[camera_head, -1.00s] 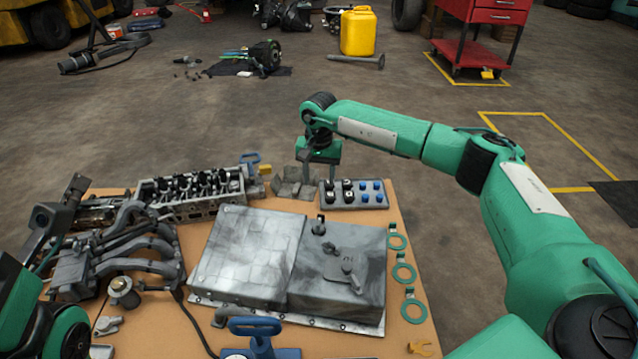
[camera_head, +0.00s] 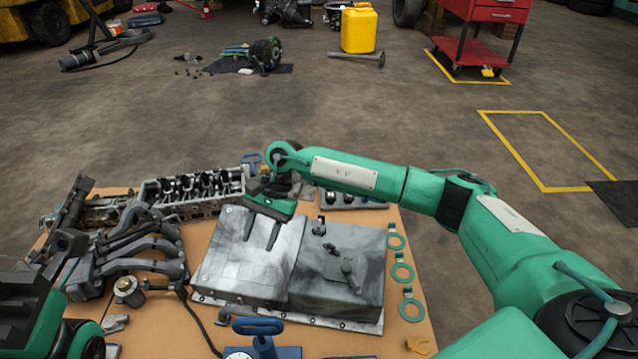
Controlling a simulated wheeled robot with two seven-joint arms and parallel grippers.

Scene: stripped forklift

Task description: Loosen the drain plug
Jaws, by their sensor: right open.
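A grey metal oil pan (camera_head: 246,268) lies upside down on the table, its stepped body facing up. A small raised fitting (camera_head: 347,267) sits on its right, higher part, and a small dark knob (camera_head: 320,227) stands near that part's back edge. I cannot tell which of these is the drain plug. My right gripper (camera_head: 259,242) is over the left part of the pan, fingers apart and pointing down, with nothing between them. Whether the fingertips touch the pan is unclear.
A cylinder head (camera_head: 195,190) and a pipe manifold (camera_head: 135,250) crowd the left of the wooden table (camera_head: 405,335). A tray of small fittings (camera_head: 345,201) is behind the pan, partly behind my arm. Green rings (camera_head: 402,273) line its right. A blue-handled tool (camera_head: 258,327) stands in front.

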